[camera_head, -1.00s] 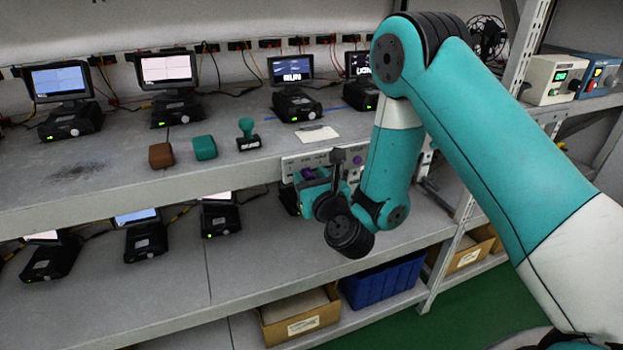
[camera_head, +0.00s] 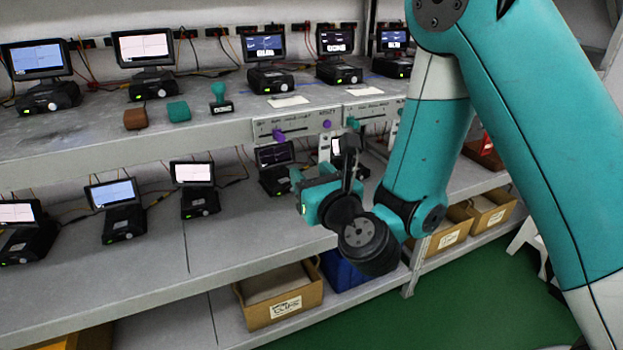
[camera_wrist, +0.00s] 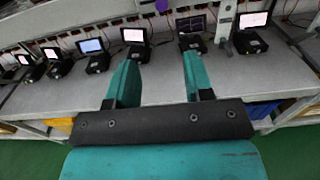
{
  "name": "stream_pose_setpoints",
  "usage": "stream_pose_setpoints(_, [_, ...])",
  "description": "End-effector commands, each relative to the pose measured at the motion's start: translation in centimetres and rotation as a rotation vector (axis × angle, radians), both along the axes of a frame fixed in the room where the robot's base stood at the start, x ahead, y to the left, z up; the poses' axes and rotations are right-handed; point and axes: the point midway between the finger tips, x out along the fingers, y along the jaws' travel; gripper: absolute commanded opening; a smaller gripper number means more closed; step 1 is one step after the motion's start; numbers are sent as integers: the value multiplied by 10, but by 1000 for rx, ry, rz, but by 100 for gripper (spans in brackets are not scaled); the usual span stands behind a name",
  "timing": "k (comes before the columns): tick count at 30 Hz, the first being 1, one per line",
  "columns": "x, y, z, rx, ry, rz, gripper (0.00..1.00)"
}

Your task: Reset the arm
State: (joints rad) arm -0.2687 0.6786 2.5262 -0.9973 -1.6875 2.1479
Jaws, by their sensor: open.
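My gripper (camera_wrist: 154,82) is open in the wrist view, with two teal fingers set apart and nothing between them. It points toward the lower shelf (camera_wrist: 160,85) and its row of small black devices with screens. In the head view my gripper (camera_head: 305,200) is at the end of my teal arm, in front of the lower shelf and below the upper shelf's front edge. My wrist hides part of it, so its fingers are hard to make out there.
The upper shelf (camera_head: 60,150) bears several devices with screens, a brown block (camera_head: 135,119), a teal block (camera_head: 178,111) and a teal-handled stamp (camera_head: 220,98). Cardboard boxes (camera_head: 282,300) and a blue bin (camera_head: 345,272) are below. Green floor (camera_head: 460,300) is open at right.

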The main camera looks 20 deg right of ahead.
Motion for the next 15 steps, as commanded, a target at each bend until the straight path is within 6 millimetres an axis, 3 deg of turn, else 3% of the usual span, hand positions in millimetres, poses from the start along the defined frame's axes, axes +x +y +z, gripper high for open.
stream_pose_setpoints(10, [0,0,2,-16,-2,10,47])
stream_pose_setpoints(15, [-8,29,20,-247,-36,191,47])
